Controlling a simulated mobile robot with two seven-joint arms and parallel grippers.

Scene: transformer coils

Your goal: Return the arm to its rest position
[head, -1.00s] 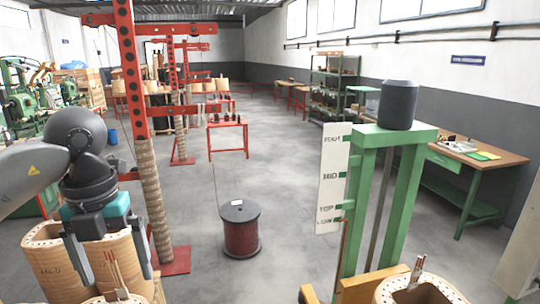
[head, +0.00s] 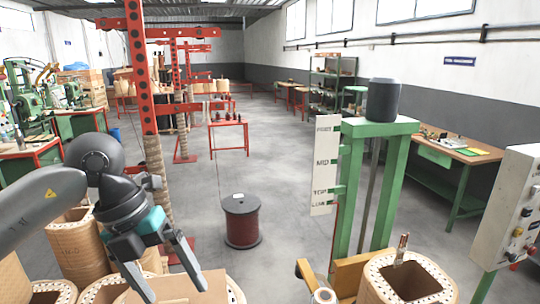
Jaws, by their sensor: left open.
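My left arm comes in from the left in the head view. My left gripper (head: 178,282) is open, with its two fingers apart and pointing down. Nothing shows held between the fingers. It hangs over or in front of the tan coils at the lower left; its exact height above them is hard to tell. One tan coil (head: 75,248) with a ring of dark holes on its rim stands left of the gripper. Another coil (head: 408,282) stands at the lower right with a small upright piece at its opening. My right gripper is not in view.
A red post (head: 137,70) rises just behind the left arm. A dark red spool (head: 241,222) stands on the floor. A green stand (head: 350,190) with a white scale board is right of centre. A control box (head: 507,215) is at the right edge. The middle floor is open.

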